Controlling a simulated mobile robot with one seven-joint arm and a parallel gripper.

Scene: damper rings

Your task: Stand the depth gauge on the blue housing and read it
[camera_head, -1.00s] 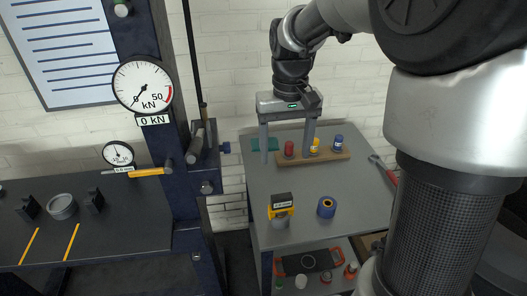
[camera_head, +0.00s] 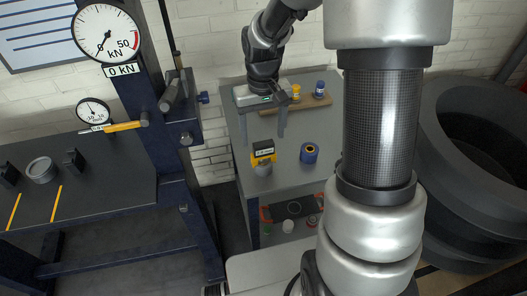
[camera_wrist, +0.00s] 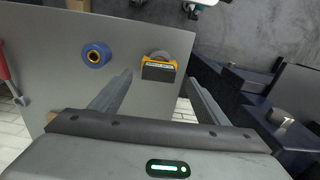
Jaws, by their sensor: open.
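The depth gauge (camera_head: 263,148), yellow with a black display head, stands upright near the front left of the grey cart top.
A wooden rack (camera_head: 298,105) with yellow and blue pieces stands at the back of the cart (camera_head: 287,172). A lower shelf holds small parts. The press with its dial (camera_head: 106,33) and bench (camera_head: 75,185) is at left. Large dark rings (camera_head: 475,165) stand at right.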

